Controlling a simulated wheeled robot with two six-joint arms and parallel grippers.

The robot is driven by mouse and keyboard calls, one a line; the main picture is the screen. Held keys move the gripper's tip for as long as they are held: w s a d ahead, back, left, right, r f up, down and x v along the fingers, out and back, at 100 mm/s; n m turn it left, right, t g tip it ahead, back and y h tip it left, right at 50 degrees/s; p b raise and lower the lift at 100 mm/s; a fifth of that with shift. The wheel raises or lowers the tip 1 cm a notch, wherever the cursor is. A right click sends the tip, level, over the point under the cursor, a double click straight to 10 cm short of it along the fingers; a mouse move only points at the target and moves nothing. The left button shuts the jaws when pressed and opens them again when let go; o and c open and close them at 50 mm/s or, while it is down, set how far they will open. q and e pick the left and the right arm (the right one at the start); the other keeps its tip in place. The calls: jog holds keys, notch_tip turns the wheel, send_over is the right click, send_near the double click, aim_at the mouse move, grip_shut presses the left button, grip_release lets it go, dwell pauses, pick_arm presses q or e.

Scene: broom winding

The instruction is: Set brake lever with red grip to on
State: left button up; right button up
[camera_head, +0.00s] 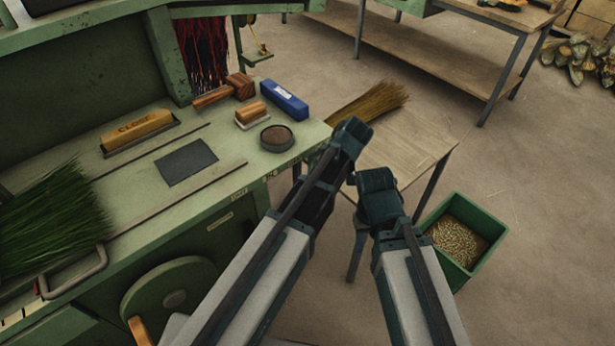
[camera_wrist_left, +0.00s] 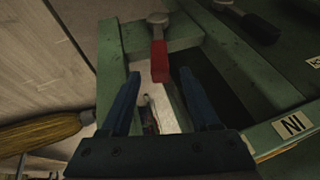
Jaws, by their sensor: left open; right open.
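The brake lever's red grip (camera_wrist_left: 159,62) hangs from a pale round pivot in the left wrist view, in front of a green frame. My left gripper (camera_wrist_left: 160,76) is open, and the red grip shows between its two fingertips. No contact shows, and I cannot tell whether the grip is within the jaws or just beyond them. In the head view, I cannot make out the red grip. My right gripper (camera_head: 377,196) is beside the end of the green machine, in front of the small wooden table, with its fingers mostly hidden.
A second lever with a black grip (camera_wrist_left: 255,25) sits at upper right in the left wrist view, near a label plate (camera_wrist_left: 293,124). A small wooden table (camera_head: 408,150) and a green bin of pellets (camera_head: 425,215) stand close to my arms. Open floor lies to the right.

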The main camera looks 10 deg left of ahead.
pick_arm(q)
jog(key=p+v, duration=0.4)
jog(key=v, duration=0.2)
jog(key=shift+r+p, duration=0.2)
jog(key=shift+p, duration=0.1)
pick_arm(e)
notch_tip(320, 180, up, 6)
jog(key=shift+f, duration=0.15)
pick_arm(q)
jog(key=shift+d, duration=0.15)
jog(key=shift+c, duration=0.3)
